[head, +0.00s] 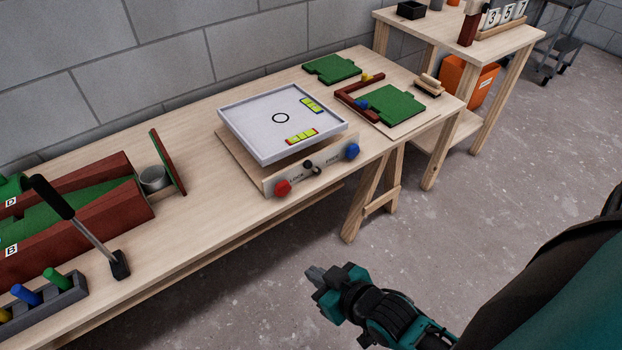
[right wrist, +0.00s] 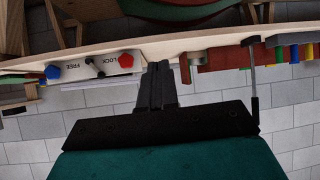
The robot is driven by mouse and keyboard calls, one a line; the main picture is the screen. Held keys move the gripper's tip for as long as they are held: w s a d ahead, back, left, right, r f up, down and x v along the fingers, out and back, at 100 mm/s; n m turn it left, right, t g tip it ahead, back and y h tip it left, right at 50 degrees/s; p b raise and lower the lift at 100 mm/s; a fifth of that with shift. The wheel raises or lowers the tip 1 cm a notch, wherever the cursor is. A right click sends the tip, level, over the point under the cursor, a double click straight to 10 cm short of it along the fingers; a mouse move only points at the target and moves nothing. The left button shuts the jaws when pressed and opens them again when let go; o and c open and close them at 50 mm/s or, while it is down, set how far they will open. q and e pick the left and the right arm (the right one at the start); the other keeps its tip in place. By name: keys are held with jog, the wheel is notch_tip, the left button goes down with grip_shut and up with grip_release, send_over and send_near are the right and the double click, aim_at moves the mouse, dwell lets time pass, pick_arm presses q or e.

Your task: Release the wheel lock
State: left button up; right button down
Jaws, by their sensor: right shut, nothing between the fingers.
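A wooden box with a white tilt tray (head: 255,120) stands on the bench. On its front panel are a red knob (head: 282,188), a blue knob (head: 352,151) and, between them, a small dark lock lever (head: 317,171) near the LOCK and FREE labels. The right wrist view also shows the red knob (right wrist: 126,61), the blue knob (right wrist: 53,72) and the lever (right wrist: 100,73). My right gripper (head: 315,276) is shut and empty, in front of and below the bench edge, apart from the panel. My left gripper is not in view.
Green boards (head: 395,104) and a brush (head: 430,85) lie right of the box. A second table (head: 480,38) stands at the back right. Floor before the bench is clear.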

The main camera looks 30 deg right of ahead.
jog(key=w+f+m+t+y+b, duration=0.1)
jog(key=w+f+m+t+b, duration=0.5)
jog(key=w+f+b, duration=0.65)
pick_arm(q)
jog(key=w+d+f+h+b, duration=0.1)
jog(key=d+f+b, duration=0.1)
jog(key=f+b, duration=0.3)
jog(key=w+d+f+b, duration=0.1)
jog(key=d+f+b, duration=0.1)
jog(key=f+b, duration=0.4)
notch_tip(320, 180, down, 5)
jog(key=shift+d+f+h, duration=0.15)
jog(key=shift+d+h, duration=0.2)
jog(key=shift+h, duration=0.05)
pick_arm(e)
jog(key=w+d+m+t+h, duration=0.2)
jog(key=d+m+t+h, duration=0.3)
jog(key=d+m+h, duration=0.3)
jog(key=d+h, duration=0.2)
jog(key=shift+w+d+f+t, duration=0.15)
jog(key=shift+w+d+t, duration=0.2)
jog(key=shift+t, duration=0.05)
